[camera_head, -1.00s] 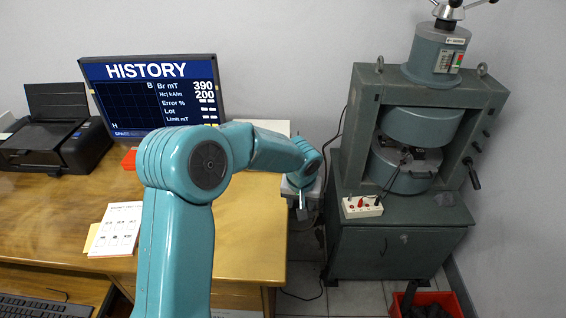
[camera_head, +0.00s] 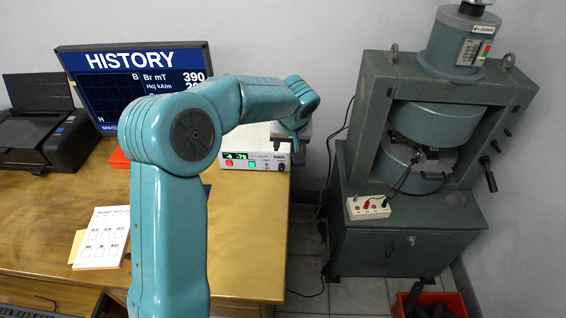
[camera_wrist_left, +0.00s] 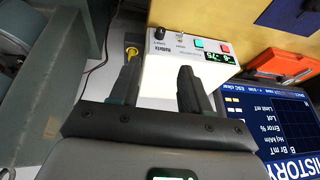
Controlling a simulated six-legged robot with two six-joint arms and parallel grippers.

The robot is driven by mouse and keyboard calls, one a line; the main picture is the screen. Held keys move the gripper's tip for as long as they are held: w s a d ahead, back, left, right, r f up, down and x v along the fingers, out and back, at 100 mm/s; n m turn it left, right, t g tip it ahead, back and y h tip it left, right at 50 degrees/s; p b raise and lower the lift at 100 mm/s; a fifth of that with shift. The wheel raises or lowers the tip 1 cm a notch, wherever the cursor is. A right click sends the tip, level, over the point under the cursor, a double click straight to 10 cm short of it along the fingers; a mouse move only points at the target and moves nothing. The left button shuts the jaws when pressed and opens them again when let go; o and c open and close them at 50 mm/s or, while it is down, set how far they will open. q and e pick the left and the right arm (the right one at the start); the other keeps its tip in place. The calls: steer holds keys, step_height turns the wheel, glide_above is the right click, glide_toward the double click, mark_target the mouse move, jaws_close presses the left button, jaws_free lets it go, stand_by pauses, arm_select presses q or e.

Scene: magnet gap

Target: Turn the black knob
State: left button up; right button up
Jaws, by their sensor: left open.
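The black knob (camera_wrist_left: 159,33) sits on the front panel of a white meter box (camera_wrist_left: 155,75), seen in the wrist view beside a small switch, a red button and a green button. My left gripper (camera_wrist_left: 158,62) is open, its two dark fingers apart and nothing between them. In the head view the meter box (camera_head: 252,150) stands on the desk. My right gripper is not in view.
A monitor (camera_head: 150,85) and a black printer (camera_head: 45,135) stand on the wooden desk (camera_head: 245,235). An orange case (camera_wrist_left: 283,40) lies near the meter.

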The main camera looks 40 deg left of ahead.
mark_target(282, 169)
arm_select(q)
steer(key=p+x, duration=0.1)
steer(key=x, duration=1.5)
steer(key=shift+f+p, duration=0.2)
steer(key=shift+p, duration=0.15)
